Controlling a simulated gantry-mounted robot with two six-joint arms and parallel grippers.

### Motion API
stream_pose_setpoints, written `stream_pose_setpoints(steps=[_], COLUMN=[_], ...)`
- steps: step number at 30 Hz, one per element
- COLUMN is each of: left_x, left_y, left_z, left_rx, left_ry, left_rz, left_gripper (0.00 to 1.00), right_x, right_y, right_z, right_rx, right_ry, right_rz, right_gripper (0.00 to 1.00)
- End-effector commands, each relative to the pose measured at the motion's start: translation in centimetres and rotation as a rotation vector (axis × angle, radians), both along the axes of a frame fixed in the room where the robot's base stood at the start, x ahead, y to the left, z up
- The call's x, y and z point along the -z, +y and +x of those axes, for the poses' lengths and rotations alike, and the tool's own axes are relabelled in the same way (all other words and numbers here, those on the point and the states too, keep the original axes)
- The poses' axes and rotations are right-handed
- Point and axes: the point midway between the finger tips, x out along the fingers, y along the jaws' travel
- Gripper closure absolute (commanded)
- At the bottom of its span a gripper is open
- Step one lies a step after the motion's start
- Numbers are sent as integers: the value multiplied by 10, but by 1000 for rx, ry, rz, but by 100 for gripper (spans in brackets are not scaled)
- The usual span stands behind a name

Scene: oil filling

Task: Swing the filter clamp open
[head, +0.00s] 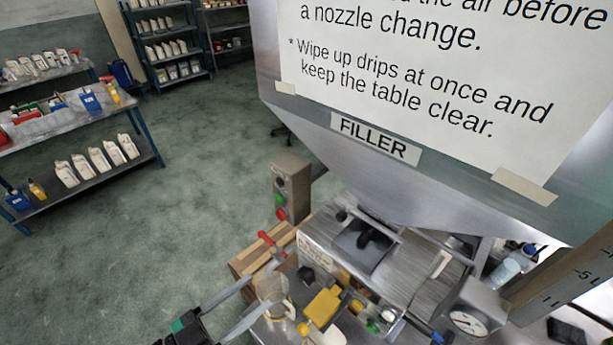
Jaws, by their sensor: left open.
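A clear cup-shaped part (272,288), which looks like the filter bowl, is on the near left of the filler machine. A red-ended lever (268,240) stands just above it and may be the clamp handle; I cannot tell whether the clamp is shut. My left gripper (262,289) comes in from the bottom left. It is open, with its two grey fingers spread towards the clear part, one finger on either side in the picture. I cannot tell whether they touch it. I do not see my right gripper's fingers.
A yellow block-like part (322,307) is right of the clear part. A control post (289,188) with red and green buttons stands behind. A pressure gauge (468,322) is at the lower right. The big metal hopper (340,165) hangs above. Shelves with bottles (85,165) stand far left.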

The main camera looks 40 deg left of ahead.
Motion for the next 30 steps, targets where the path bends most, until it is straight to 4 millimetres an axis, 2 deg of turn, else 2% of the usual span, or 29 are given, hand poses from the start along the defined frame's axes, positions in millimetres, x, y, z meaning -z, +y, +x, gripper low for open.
stream_pose_setpoints(steps=[1, 3, 18, 30], left_x=[-14, -27, -116, -190], left_y=[-5, -11, -44, -72], left_z=[6, 14, 58, 85], left_rx=[27, 60, 197, 242], left_ry=[-26, -55, -255, -402], left_rz=[21, 43, 218, 322], left_gripper=[41, 41, 41, 41], right_x=[-4, -7, -21, -32], right_y=[0, 0, 0, 0], right_z=[0, 1, 1, 1], right_rx=[0, 0, 0, 0], right_ry=[1, 1, 1, 1], right_rz=[0, 0, 0, 0], right_gripper=[50, 50, 50, 50])
